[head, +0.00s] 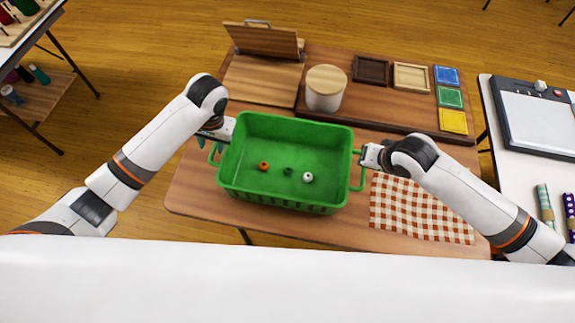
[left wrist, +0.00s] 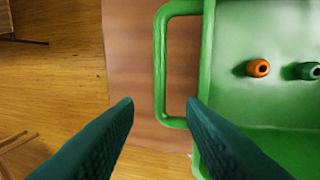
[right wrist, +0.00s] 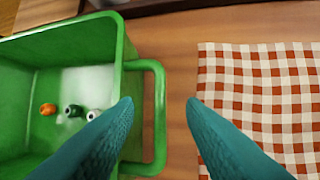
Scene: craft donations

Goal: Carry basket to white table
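The green basket (head: 288,135) stands on the wooden table (head: 190,195), with an orange spool (head: 263,166), a dark green spool (head: 288,171) and a white spool (head: 308,177) inside. My left gripper (head: 210,138) is at its left handle (left wrist: 160,70); in the left wrist view the handle's outer bar lies between the open fingers' tips. My right gripper (head: 372,157) is at the right handle (right wrist: 159,115); in the right wrist view that bar also lies between open fingertips. Neither gripper visibly pinches its handle. A white table (head: 490,115) stands at the right.
A red checkered cloth (head: 420,210) lies right of the basket. Behind it are a lidded canister (head: 326,88), a wooden stand (head: 265,60), frames and coloured tiles (head: 450,97). The white table bears a flat drawing board (head: 537,120) and patterned rolls (head: 545,205).

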